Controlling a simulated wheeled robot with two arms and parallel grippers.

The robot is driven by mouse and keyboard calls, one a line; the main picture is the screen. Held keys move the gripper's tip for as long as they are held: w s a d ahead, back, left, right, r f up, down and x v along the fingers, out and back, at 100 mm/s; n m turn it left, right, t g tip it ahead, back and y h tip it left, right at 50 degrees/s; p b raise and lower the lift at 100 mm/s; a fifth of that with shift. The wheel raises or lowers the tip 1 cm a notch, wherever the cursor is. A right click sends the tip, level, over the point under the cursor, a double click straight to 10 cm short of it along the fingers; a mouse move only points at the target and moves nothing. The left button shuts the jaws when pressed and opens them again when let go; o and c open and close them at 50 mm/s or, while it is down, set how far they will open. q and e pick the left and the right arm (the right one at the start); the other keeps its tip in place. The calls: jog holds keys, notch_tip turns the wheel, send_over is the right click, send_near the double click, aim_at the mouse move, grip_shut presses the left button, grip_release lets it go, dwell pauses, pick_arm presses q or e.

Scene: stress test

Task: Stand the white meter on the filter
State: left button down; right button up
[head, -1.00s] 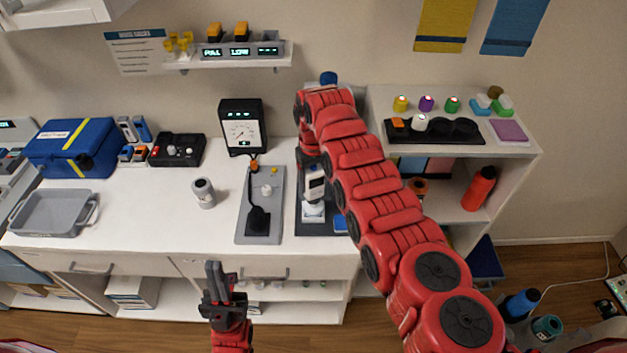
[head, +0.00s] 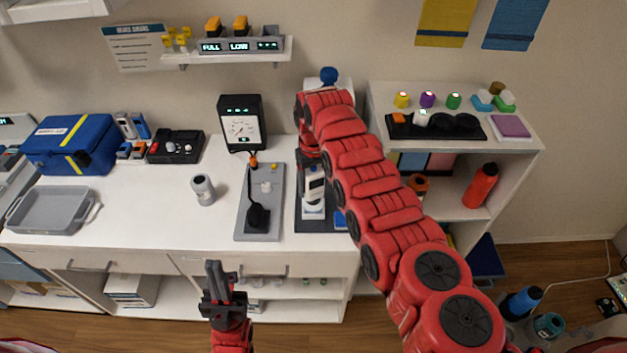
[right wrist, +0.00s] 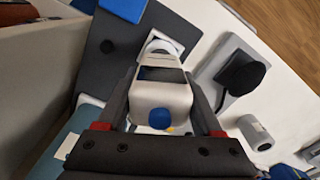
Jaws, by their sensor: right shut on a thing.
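The white meter (head: 314,184) is upright between the fingers of my right gripper (head: 311,170), over the dark mat on the counter. In the right wrist view the meter (right wrist: 163,100) sits between both dark fingers of the right gripper (right wrist: 158,92), which is shut on it. A pale piece that looks like the filter (head: 313,211) is directly below the meter on the mat; it also shows partly in the right wrist view (right wrist: 163,45). I cannot tell whether meter and filter touch.
A grey plate with a black probe (head: 272,218) lies left of the dark mat (head: 318,226).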

jog(key=shift+f, duration=0.4)
jog(key=o, duration=1.5)
jog(key=shift+o, duration=0.2)
jog(key=shift+r, duration=0.1)
jog(key=shift+r+b, duration=0.3)
jog(key=shift+b, duration=0.1)
notch_tip(320, 180, up, 8)
jog(key=b, duration=0.3)
jog(key=shift+r, duration=0.1)
notch_tip(320, 180, up, 8)
jog(key=p, duration=0.7)
jog(key=shift+r, duration=0.25)
